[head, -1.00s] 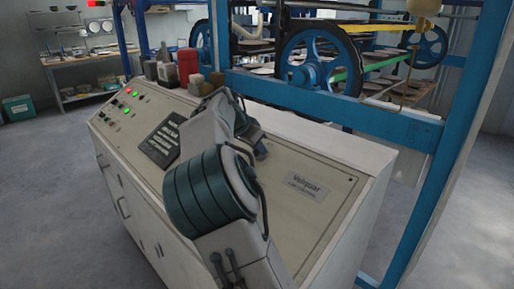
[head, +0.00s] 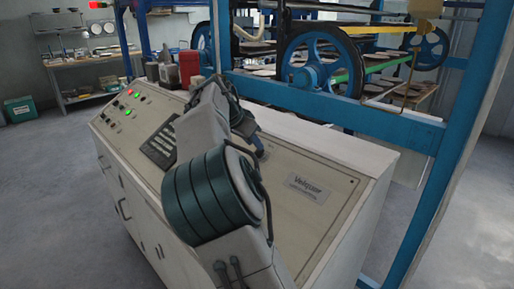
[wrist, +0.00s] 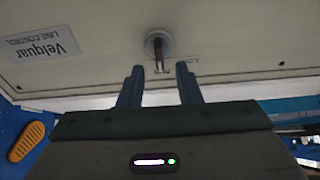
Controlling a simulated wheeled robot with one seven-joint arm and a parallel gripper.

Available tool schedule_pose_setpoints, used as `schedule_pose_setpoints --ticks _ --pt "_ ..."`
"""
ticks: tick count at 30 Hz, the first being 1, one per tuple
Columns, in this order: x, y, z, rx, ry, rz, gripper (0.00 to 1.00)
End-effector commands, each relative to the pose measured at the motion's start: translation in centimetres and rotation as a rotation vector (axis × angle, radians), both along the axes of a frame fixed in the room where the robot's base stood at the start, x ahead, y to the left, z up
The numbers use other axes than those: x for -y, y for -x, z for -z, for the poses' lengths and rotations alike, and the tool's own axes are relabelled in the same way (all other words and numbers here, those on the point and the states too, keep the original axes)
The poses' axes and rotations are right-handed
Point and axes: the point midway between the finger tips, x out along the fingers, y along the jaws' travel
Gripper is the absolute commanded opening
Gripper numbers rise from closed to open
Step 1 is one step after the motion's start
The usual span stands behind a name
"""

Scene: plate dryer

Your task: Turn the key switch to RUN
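The key switch (wrist: 159,44) shows in the wrist view as a round grey collar on the pale console face, with a dark narrow key in it. The key appears roughly upright in the picture; small lettering beside it is too blurred to read. My gripper (wrist: 163,70) is open, with one blue finger to each side of the key's line. The fingertips look just short of the key, and nothing is held. In the head view my arm hides the key switch, and my gripper (head: 258,148) shows only partly, low over the console's right half.
The console (head: 315,230) carries a Velquar plate (head: 308,188), a dark label panel (head: 160,147) and lit buttons (head: 128,112) at left. A red can (head: 189,66) stands on its back ledge. A blue machine frame (head: 350,115) rises close behind; open floor lies at left.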

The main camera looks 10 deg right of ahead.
Motion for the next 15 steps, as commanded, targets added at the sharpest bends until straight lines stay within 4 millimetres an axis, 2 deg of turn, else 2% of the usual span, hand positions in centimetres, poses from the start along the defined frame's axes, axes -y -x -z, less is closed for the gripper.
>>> schedule_pose_setpoints --ticks 1,6,10,15 --pt "-0.7 0.4 -1.1 0.005 -0.002 -0.004 0.31" --pt "-2.6 1.6 -4.3 0.005 -0.001 -0.004 0.31" --pt "-3.7 2.4 -6.1 0.004 0.0 -0.002 0.31" --pt "-4.6 3.0 -7.4 0.002 0.0 -0.001 0.31"
